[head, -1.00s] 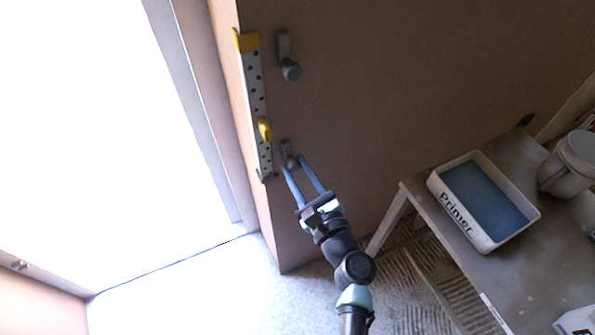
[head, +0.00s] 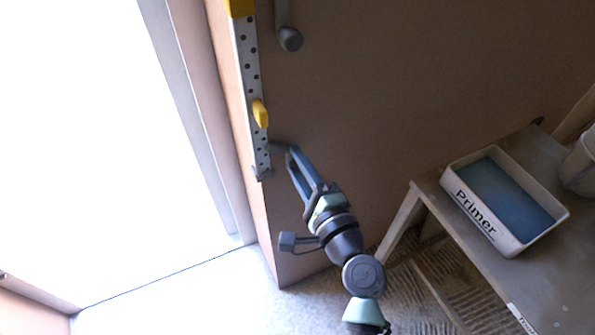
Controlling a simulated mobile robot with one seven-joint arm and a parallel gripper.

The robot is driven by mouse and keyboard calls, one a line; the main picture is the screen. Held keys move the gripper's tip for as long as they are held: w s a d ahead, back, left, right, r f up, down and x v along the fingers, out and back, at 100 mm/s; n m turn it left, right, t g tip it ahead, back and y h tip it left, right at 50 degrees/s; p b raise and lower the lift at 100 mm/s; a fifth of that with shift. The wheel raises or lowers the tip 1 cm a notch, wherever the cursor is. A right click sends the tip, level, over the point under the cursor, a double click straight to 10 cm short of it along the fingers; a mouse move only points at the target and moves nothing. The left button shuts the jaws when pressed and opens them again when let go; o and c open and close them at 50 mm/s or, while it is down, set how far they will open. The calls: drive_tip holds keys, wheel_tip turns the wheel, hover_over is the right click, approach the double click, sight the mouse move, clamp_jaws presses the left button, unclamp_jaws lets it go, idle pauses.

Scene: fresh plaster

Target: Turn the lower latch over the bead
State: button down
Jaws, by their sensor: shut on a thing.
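The perforated bead (head: 249,75) stands upright along the wall's corner edge, with a yellow cap (head: 240,8) on top and a yellow piece (head: 259,112) partway down. The lower latch (head: 278,148) is a small grey piece near the bead's lower end. It lies roughly sideways, its left end at the bead's right edge; I cannot tell whether it overlaps the bead. My gripper (head: 291,153) is shut on the lower latch, and its fingers hide part of it. The upper latch (head: 283,14) hangs down beside the bead, its round knob lowest.
A bench (head: 440,200) at the right holds a white tray (head: 505,240) marked Primer with blue inside, and a bucket (head: 583,165) partly out of frame. A bench leg (head: 400,225) stands right of my arm. A bright opening lies left of the wall edge.

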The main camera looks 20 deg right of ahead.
drive_tip(key=shift+n+b, duration=2.1)
drive_tip(key=shift+n, duration=0.8)
drive_tip(key=c, duration=0.6)
unclamp_jaws()
drive_tip(key=s, duration=1.3)
drive_tip(key=shift+d+b, duration=0.25)
drive_tip(key=shift+b, duration=0.1)
